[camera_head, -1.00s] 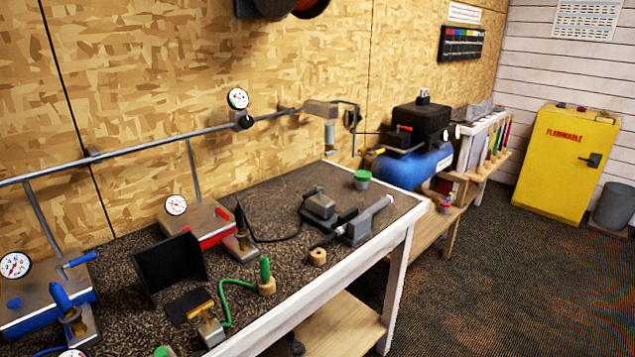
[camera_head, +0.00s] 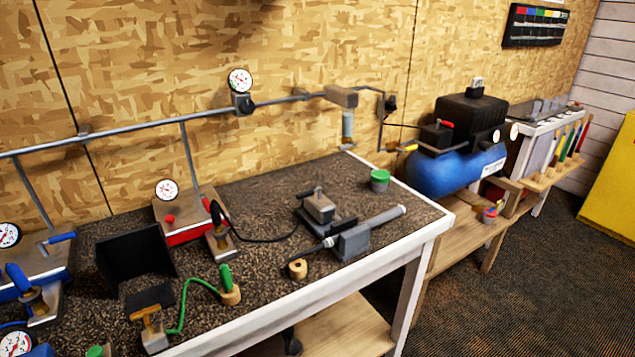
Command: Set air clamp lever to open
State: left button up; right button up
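Neither of my grippers is in view. I cannot tell for sure which fitting is the air clamp lever. On the bench, a grey clamp-like block (camera_head: 352,240) has a light grey tube lying through it and a dark handle at its left. Behind it sits a small grey box (camera_head: 319,206) with a dark top handle. A red-fronted box (camera_head: 190,232) with a gauge and a black-handled tool stands further left. A blue-based unit (camera_head: 30,268) with a blue lever (camera_head: 61,237) is at the left edge. Lever settings are not readable.
The dark speckled bench (camera_head: 262,191) has a white front edge. A blue compressor (camera_head: 455,172) stands to its right on a lower wooden shelf. A yellow cabinet (camera_head: 617,190) is partly cut off at the right. Carpet (camera_head: 530,290) is clear in front.

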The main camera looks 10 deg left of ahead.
aim_at(303, 196)
jog(key=i+l, duration=0.15)
jog(key=l, duration=0.2)
jog(key=i+l+u, duration=0.15)
jog(key=i+l, duration=0.15)
jog(key=l, duration=0.35)
jog(key=i+l+u, duration=0.15)
jog(key=l, duration=0.2)
jog(key=i+l, duration=0.15)
jog(key=l, duration=0.2)
